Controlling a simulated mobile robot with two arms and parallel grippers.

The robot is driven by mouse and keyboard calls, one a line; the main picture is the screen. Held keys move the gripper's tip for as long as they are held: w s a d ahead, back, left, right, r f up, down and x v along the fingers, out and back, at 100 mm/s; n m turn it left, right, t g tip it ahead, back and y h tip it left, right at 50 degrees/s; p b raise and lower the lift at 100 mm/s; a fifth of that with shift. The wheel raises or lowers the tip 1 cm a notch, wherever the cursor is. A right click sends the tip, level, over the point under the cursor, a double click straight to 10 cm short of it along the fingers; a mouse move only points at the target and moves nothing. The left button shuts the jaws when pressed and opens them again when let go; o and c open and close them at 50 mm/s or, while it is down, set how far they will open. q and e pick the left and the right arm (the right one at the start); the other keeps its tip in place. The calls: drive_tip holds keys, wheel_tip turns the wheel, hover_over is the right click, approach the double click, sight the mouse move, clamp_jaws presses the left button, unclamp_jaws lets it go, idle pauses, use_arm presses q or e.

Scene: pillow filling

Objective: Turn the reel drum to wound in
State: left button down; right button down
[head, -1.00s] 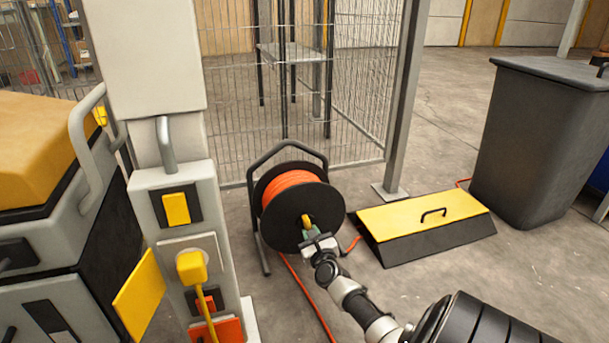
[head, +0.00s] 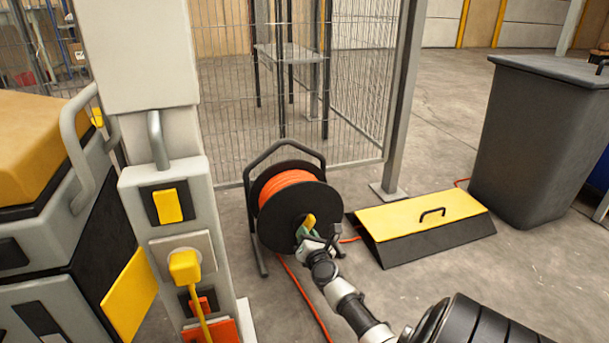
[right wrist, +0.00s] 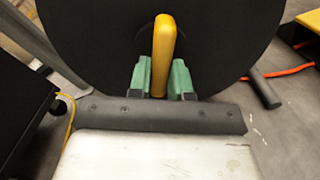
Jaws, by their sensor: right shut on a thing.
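The reel drum (head: 290,192) is a black-flanged drum wound with orange cable, standing on a dark frame on the floor. Its black face (right wrist: 215,45) fills the top of the right wrist view. A yellow crank handle (right wrist: 164,50) sticks out from the drum face; it also shows small in the head view (head: 309,220). My right gripper (right wrist: 164,80) has its green fingers closed on both sides of the yellow handle, near its lower end. The fingers hide part of the handle. My left gripper is not in view.
A black and yellow ramp-shaped box (head: 420,222) with a handle lies right of the reel. A dark bin (head: 530,140) stands behind it. A grey post with a yellow plug (head: 185,267) stands at left. Orange cable (head: 305,297) runs over the floor. Wire mesh fencing (head: 230,100) stands behind.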

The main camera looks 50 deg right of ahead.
sight(302, 210)
drive_tip(key=shift+m, duration=0.3)
drive_tip(key=c, duration=1)
unclamp_jaws()
drive_tip(key=shift+c, duration=0.2)
wheel_tip(302, 210, up, 5)
drive_tip(key=p, duration=0.4)
drive_tip(key=shift+s+p, duration=0.15)
drive_tip(key=shift+p, duration=0.2)
drive_tip(key=s+d+r+p, duration=0.2)
drive_tip(key=s+r+p, duration=0.2)
drive_tip(key=s, duration=0.7)
wheel_tip(302, 210, up, 2)
